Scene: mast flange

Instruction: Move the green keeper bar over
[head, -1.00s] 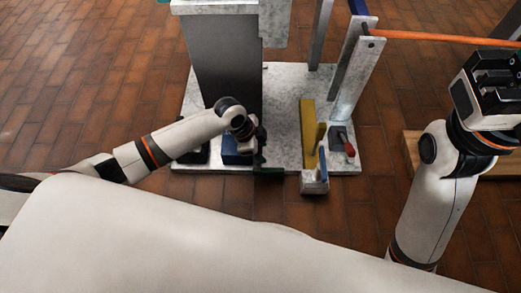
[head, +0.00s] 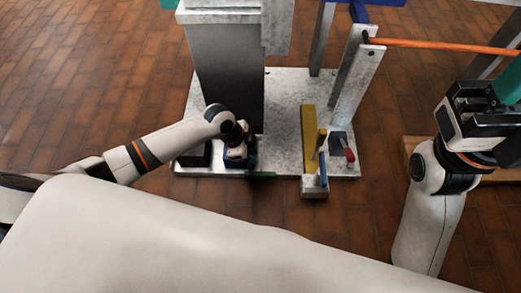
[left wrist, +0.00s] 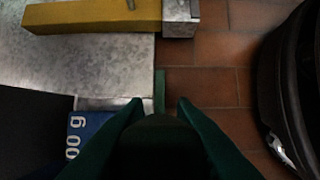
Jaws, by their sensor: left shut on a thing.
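The green keeper bar (head: 262,174) shows as a short dark green strip at the front edge of the grey metal base plate, left of the yellow bar. In the left wrist view its end (left wrist: 160,90) sticks out beyond my fingertips, at the plate's edge. My left gripper (head: 245,162) is low over the plate's front edge and shut on the bar; the fingers (left wrist: 157,104) and a dark shape between them hide the rest of it. My right gripper (head: 475,100) is raised at the right, away from the bar; its jaw opening is unclear.
A blue block marked "00 g" (left wrist: 88,135) is close beside my left fingers. A yellow bar (head: 308,135), a red-ended handle (head: 349,154) and a tall grey column (head: 228,75) stand on the base plate (head: 282,120). An orange rod (head: 440,46) crosses at upper right.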

